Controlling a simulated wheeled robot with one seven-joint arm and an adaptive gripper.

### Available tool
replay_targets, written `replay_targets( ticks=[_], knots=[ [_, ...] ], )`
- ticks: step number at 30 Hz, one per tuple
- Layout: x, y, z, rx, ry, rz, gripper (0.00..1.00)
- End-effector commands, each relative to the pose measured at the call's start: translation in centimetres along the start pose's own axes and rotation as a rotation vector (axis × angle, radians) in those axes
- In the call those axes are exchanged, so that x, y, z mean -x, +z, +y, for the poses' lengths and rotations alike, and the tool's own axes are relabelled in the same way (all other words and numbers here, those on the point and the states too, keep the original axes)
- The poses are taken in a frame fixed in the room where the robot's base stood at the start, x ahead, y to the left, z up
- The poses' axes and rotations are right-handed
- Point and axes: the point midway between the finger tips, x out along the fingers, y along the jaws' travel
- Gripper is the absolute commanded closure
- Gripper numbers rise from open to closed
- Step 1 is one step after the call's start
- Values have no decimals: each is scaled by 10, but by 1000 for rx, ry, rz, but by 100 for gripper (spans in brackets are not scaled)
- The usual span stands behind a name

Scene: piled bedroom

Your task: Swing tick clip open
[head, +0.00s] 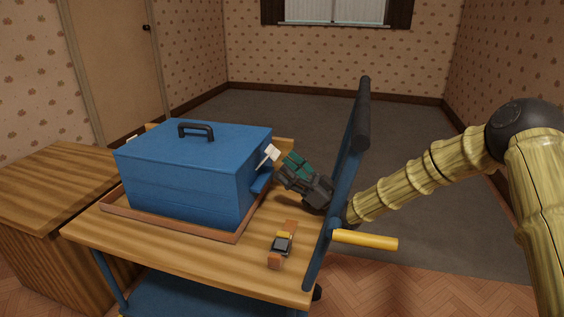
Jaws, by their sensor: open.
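A blue box (185,185) with a black top handle (196,131) stands on the cart, and its lid looks closed. A small blue ledge (262,180) juts from its right side. My gripper (274,164) is open at the upper right edge of the box. A small white piece shows at its tip; I cannot tell if it is part of the gripper or the box. Whether the gripper touches the box is unclear. A small grey and yellow piece with brown ends (282,244) lies on the cart top. I cannot tell for sure which part is the tick clip.
The box sits in a brown-rimmed tray (170,229) on the wooden cart top (190,250). The cart's blue upright frame with a black bar (364,105) rises beside my arm. A yellow handle (365,240) sticks out right. A wooden cabinet (50,195) stands left. Carpet behind is clear.

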Motion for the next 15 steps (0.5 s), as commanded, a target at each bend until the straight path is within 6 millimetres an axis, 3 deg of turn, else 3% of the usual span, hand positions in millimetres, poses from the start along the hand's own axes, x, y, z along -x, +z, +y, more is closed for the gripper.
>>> replay_targets(
  ticks=[15],
  knots=[
    [75,-58,0,1,2,0,36]
  ],
)
